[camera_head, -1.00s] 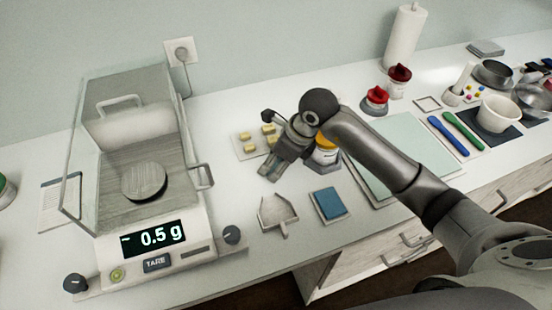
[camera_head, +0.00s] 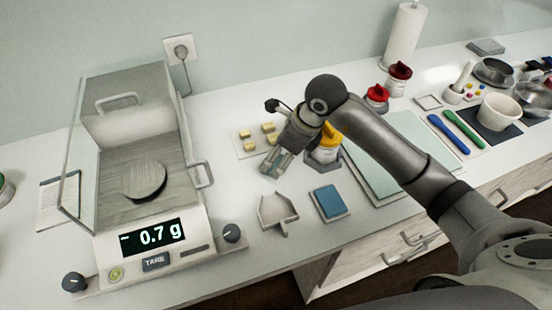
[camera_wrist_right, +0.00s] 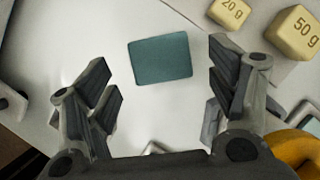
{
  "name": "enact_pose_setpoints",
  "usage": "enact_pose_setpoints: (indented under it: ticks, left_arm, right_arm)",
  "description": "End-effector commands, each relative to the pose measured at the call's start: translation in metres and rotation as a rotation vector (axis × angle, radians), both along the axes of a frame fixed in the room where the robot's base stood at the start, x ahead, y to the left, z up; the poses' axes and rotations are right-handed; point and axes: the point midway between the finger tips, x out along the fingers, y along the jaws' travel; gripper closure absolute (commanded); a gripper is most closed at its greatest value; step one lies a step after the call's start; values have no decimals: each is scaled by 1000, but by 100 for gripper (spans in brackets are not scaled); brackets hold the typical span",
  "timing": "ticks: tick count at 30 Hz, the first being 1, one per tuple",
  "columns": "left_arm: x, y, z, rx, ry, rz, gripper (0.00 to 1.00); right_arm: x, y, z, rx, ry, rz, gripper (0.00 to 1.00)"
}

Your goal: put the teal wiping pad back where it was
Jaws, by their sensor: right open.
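The teal wiping pad (camera_wrist_right: 160,58) shows in the right wrist view as a flat rounded rectangle, apparently on the white counter. It appears between and beyond my two spread fingers, with a clear gap on each side. My right gripper (camera_head: 273,164) is open, pointing down in front of the weights. In the head view its fingers mostly hide the spot where the pad lies, so I cannot clearly pick the pad out there. A separate blue pad (camera_head: 329,201) sits on a small pale tray to the right. My left gripper is out of sight.
Yellow weights (camera_head: 268,127) stand on a pale tray close behind the gripper. A jar with an orange-yellow lid (camera_head: 327,142) is close at its right. The balance (camera_head: 150,215) stands at left. Bare counter separates balance and scoop.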

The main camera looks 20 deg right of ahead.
Motion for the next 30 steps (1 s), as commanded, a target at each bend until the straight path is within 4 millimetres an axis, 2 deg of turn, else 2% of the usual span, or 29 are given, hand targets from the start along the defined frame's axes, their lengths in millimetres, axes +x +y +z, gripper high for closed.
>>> enact_pose_setpoints:
  ticks: [6,12,18,30]
  left_arm:
    - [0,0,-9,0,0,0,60]
    - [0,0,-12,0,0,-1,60]
    - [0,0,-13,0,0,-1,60]
    - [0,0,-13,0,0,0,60]
  right_arm:
    - [-12,-15,46,-1,-7,0,21]
    - [-20,-23,75,0,-3,0,21]
    - [-24,-26,85,0,-1,-1,21]
    - [-24,-26,85,1,0,-1,21]
